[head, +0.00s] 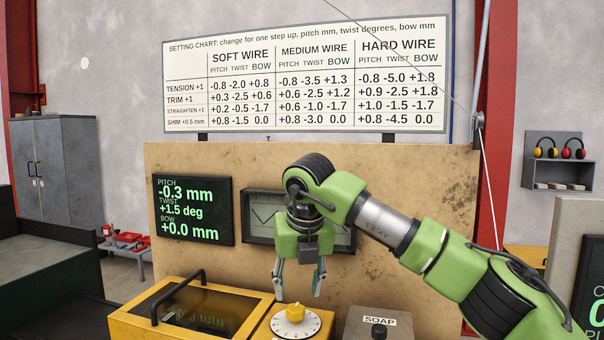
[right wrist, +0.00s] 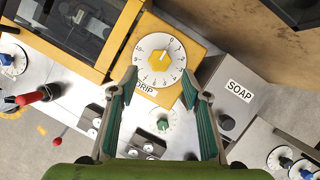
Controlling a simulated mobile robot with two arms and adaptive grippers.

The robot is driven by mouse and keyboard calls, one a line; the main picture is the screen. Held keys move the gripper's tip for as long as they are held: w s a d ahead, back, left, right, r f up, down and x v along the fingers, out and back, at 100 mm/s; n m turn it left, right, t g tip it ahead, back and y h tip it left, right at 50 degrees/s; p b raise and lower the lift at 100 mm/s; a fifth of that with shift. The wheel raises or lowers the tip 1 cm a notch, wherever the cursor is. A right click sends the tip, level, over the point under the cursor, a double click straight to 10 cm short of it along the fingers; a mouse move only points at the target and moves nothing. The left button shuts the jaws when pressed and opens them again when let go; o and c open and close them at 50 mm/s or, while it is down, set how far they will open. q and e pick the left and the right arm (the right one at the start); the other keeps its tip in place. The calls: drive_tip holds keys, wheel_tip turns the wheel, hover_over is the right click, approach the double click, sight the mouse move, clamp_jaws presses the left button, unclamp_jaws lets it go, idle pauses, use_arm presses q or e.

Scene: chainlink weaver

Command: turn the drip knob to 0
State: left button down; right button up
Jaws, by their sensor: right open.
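The drip knob (head: 295,311) is a yellow knob on a round white dial, on top of a yellow box. In the right wrist view, the knob (right wrist: 160,62) sits in the middle of its numbered dial, with the word DRIP partly visible below. I cannot tell clearly which number it points to. My right gripper (head: 298,284) hangs fingers down above the dial, open and empty. In the right wrist view, its two fingers (right wrist: 158,82) are spread, tips just below the knob in the picture and apart from it. My left gripper is not in view.
A yellow-framed box with a dark window and black handle (head: 188,285) stands left of the dial. A grey SOAP box with a black knob (head: 379,331) stands right. A panel with a readout (head: 194,210) rises behind. A smaller green-knobbed dial (right wrist: 163,124) lies nearby.

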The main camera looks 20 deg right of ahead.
drive_tip(key=s+r+p, duration=0.1)
drive_tip(key=r+p, duration=0.7)
drive_tip(key=r, duration=0.4)
drive_tip(key=s+r+p, duration=0.2)
drive_tip(key=r+p, duration=0.7)
drive_tip(key=r, duration=0.3)
drive_tip(key=shift+s+a, duration=0.2)
drive_tip(key=shift+s, duration=0.05)
drive_tip(key=shift+w, duration=0.15)
